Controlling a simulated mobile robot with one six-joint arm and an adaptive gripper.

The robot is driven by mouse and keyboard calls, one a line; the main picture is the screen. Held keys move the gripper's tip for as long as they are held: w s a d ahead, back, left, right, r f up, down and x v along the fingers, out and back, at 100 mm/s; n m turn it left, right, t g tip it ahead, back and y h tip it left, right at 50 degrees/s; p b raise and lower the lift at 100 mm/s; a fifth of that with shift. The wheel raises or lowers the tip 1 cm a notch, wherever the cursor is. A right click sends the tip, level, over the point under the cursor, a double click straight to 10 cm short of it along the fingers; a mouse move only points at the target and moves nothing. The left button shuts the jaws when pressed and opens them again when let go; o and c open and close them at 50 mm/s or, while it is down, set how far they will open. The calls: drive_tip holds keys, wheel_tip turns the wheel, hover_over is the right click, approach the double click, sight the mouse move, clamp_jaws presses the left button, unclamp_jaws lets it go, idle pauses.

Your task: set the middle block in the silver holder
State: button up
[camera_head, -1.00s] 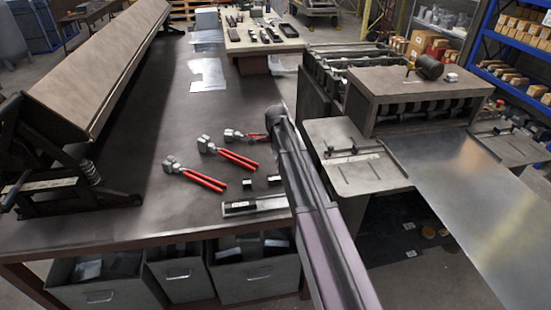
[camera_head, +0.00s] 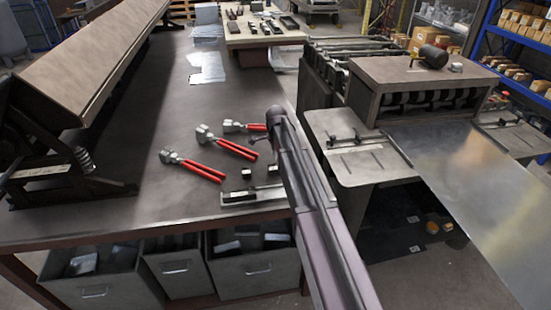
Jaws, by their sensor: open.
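The silver holder (camera_head: 256,196) lies near the front edge of the dark table, a long low strip. A dark block with a pale top (camera_head: 240,197) sits at its left part. Two small dark blocks with pale tops stand loose just behind the holder: a left one (camera_head: 246,174) and a right one (camera_head: 273,170). I cannot tell by marking which is the middle block. My arm reaches in from the lower right and partly covers the holder's right end.
Several red-handled pliers (camera_head: 193,167) lie left of and behind the blocks. A long bending machine (camera_head: 90,65) fills the table's left side. A machine with a metal sheet (camera_head: 480,165) stands at the right. The table's middle is clear.

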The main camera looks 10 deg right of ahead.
drive_tip(key=shift+f+b, duration=1.3)
drive_tip(key=shift+f, duration=0.4)
clamp_jaws()
wheel_tip(320, 180, up, 9)
drive_tip(key=p, duration=0.9)
